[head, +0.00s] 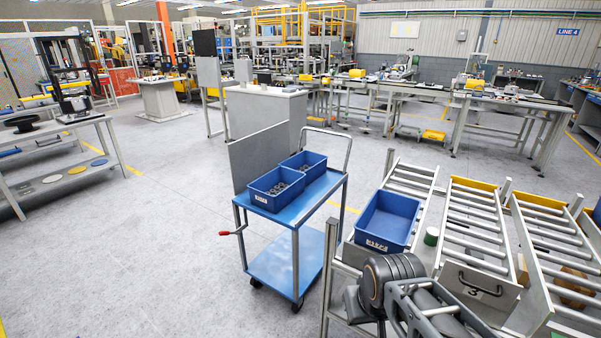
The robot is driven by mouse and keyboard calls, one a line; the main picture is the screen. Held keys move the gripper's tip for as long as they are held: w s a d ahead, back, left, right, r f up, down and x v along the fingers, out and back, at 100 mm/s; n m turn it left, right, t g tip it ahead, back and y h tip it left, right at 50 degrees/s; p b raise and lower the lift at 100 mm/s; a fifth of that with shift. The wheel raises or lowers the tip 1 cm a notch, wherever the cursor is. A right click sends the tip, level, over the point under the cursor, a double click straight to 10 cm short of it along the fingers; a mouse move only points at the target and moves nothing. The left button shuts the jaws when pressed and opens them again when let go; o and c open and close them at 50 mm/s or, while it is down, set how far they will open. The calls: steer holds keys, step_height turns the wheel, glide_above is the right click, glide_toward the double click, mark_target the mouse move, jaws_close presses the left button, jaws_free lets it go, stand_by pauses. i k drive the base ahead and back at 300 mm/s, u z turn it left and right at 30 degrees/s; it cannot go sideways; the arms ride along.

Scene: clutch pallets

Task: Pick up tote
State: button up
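A blue tote (387,218) sits at the near end of the left roller lane. It is upright, looks empty, and has a white label on its front wall. Two more blue totes, a front one (262,198) and a back one (317,161), stand side by side on the top shelf of a blue cart (312,194). Both hold dark round parts. Dark and grey links of my arm fill the lower right, in front of the lanes and below the empty tote. I cannot make out my gripper's fingers, and nothing is seen held.
Other roller lanes (478,225) slope beside the tote, at the right. A small green cylinder (431,236) is right of the tote. The cart has a raised handle and a grey panel (260,152). A table (60,170) stands at left. Floor between table and cart is clear.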

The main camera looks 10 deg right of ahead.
mark_target(314, 164)
steer(key=u, duration=1.2)
steer(key=i, duration=5.3)
steer(key=z, duration=2)
steer(key=i, duration=3)
steer(key=z, duration=0.05)
